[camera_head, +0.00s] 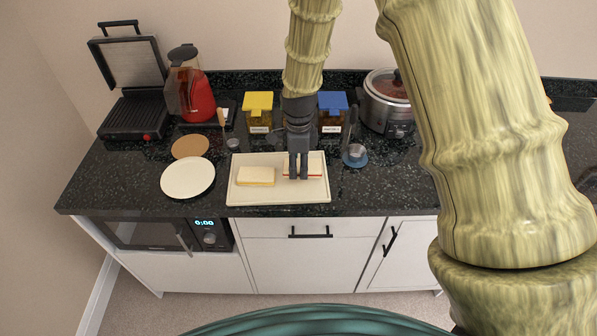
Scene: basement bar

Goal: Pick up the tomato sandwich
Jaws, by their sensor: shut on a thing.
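My gripper (298,166) points down over the right half of a cream tray (277,196) on the dark counter. It is shut on a sandwich (314,171), which shows as a light slab with a thin reddish layer, partly hidden behind the fingers. I cannot tell whether the sandwich is touching the tray or slightly above it. A second pale sandwich or bread block (256,176) lies on the left half of the tray, apart from my gripper.
A white plate (187,180) and a brown round board (190,146) lie left of the tray. Behind stand a yellow-lidded jar (258,112), a blue-lidded jar (332,112) and a slow cooker (388,103). An open grill (133,112) and red blender (193,97) stand at the left.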

